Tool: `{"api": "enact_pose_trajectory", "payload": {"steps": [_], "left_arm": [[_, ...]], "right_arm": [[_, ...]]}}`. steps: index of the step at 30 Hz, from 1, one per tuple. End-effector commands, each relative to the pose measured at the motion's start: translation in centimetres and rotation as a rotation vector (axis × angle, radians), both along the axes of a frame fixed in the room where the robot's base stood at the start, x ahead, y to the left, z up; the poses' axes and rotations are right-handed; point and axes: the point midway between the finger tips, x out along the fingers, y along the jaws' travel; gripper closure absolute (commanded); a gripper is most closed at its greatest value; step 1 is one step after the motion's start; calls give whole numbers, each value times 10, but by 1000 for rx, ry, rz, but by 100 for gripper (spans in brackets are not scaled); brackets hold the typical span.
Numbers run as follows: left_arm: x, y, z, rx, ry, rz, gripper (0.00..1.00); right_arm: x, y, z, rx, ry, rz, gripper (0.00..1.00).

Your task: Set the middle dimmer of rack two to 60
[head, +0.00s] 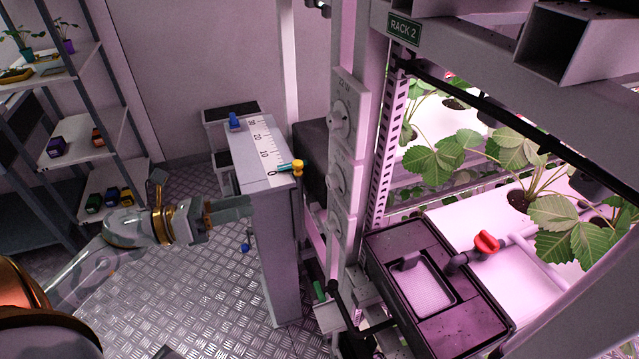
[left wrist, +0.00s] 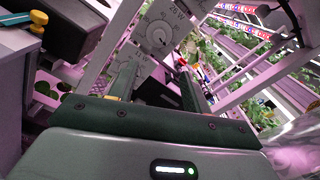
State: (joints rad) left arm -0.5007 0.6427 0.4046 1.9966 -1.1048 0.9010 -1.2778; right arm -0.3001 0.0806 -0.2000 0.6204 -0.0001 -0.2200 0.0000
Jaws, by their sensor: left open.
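The rack two sign (head: 404,28) hangs on the frame at the top of the head view. Below it, a pale upright panel carries three round dimmers in a column. The middle dimmer (head: 337,181) sits between the top dimmer (head: 341,121) and the lower dimmer (head: 335,226). Its setting is too small to read. My left gripper (head: 246,207) is open and empty, left of the panel and beside a grey cabinet, apart from the dimmers.
A black tank (head: 395,250) with a red valve (head: 486,242) stands right of the panel. Shelves (head: 85,145) are at left.

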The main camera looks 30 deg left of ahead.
Motion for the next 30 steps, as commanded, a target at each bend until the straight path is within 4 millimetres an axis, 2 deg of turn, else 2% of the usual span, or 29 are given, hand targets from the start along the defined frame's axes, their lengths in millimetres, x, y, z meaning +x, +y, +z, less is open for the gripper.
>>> {"api": "enact_pose_trajectory", "payload": {"steps": [5,18,24,30], "left_arm": [[17,-14,2,9,-13,2,51],[97,-85,3,3,-10,5,51],[117,-102,1,3,-7,6,51],[121,-107,0,5,-6,5,51]], "right_arm": [[1,1,4,1,-2,0,64],[4,2,24,2,-9,-1,64],[4,2,28,1,-10,-1,64],[4,1,28,1,-10,-1,64]]}}
